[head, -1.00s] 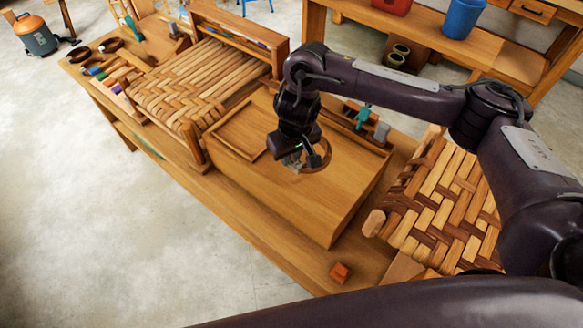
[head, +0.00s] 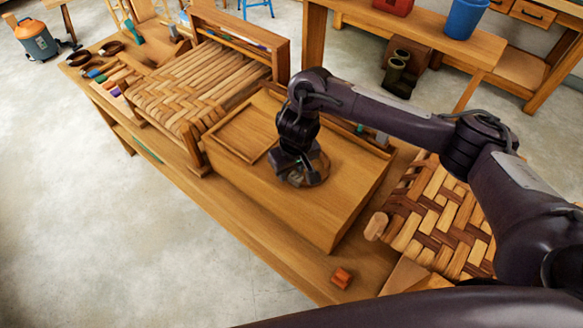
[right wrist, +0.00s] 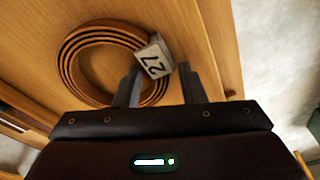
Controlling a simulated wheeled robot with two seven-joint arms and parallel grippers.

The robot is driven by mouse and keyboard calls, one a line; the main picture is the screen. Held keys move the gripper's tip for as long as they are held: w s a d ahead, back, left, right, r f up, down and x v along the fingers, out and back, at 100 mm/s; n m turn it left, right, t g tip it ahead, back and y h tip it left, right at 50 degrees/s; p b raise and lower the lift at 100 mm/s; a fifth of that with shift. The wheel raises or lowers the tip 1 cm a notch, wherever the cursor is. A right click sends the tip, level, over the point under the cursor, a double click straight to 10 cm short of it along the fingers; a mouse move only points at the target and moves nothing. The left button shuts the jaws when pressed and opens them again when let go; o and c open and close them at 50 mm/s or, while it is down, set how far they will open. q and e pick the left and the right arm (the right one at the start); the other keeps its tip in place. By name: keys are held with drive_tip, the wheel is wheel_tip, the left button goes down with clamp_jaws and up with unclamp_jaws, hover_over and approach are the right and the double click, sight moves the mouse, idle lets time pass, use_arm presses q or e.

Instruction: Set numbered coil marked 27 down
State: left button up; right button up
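The numbered coil marked 27 (right wrist: 76,64) is a flat ring of brown strip with a pale tag (right wrist: 152,56) reading 27. In the head view the coil (head: 318,172) lies on the wooden box top, partly hidden by my right gripper (head: 296,172). In the right wrist view my right gripper (right wrist: 158,82) has its two fingers apart, close to the tag, with part of the coil between them. I see no finger closed against the tag. My left gripper is not in view.
The wooden box (head: 345,205) has a shallow recessed panel (head: 245,135) left of the coil. A woven seat (head: 180,95) is at the left and a checkered woven seat (head: 440,215) at the right. A small orange block (head: 342,277) lies near the bench's front edge.

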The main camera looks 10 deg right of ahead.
wheel_tip(320, 180, up, 12)
drive_tip(key=s+p, duration=0.1)
drive_tip(key=p, duration=0.2)
drive_tip(key=shift+s+d, duration=0.25)
drive_tip(key=shift+s, duration=0.15)
drive_tip(key=shift+r, duration=0.1)
idle(0.4)
